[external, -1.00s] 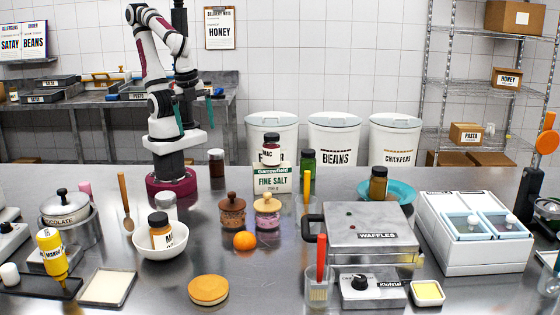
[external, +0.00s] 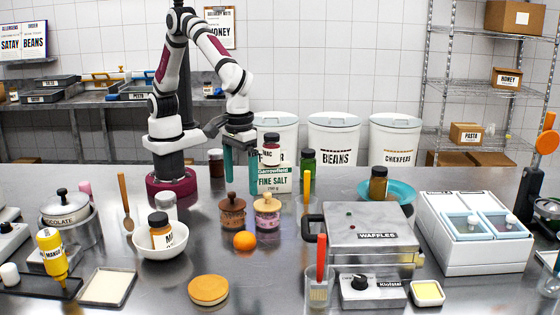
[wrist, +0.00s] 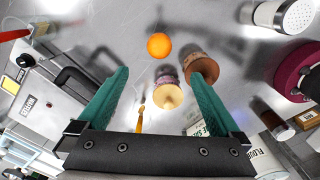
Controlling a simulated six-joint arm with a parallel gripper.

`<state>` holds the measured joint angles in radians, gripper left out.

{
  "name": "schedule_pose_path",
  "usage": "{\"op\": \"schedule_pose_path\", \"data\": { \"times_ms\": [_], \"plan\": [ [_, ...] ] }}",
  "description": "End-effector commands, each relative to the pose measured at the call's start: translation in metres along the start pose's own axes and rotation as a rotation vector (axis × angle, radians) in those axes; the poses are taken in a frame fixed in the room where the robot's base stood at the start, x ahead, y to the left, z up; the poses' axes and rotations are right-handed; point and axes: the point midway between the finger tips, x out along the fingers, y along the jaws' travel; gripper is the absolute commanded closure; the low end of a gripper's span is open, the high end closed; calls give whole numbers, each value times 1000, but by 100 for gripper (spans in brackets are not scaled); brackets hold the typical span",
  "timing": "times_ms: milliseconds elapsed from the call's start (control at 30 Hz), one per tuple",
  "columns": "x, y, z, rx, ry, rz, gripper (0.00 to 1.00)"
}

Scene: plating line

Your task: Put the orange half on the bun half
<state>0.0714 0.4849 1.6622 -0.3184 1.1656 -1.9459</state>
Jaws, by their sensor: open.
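The orange half (external: 245,241) sits on the steel counter in front of two small lidded jars. It also shows in the wrist view (wrist: 159,46), ahead of my fingers. The bun half (external: 208,290) lies flat on the counter near the front edge, left of and nearer than the orange half. I cannot make it out in the wrist view. My gripper (external: 240,182) has teal fingers and is open and empty. It hangs above the counter behind the jars, apart from the orange half. In the wrist view my gripper (wrist: 160,88) shows its fingers spread wide.
A brown jar (external: 232,212) and a pink jar (external: 267,211) stand between my gripper and the orange half. A salt box (external: 272,180) is close to my fingers. A white bowl (external: 160,244) holds a bottle. The waffle maker (external: 357,236) stands right. Counter around the bun half is clear.

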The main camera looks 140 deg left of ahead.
Motion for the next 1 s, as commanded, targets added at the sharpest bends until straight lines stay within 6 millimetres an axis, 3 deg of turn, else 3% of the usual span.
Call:
{"op": "schedule_pose_path", "data": {
  "times_ms": [300, 700, 967, 1000],
  "plan": [
    [83, 0, 0, -17, 0, -5, 0],
    [150, 1, -2, -15, -1, -3, 0],
    [156, 2, -2, -15, -1, 1, 0],
    [156, 2, -2, -15, -1, 1, 4]
  ]
}}
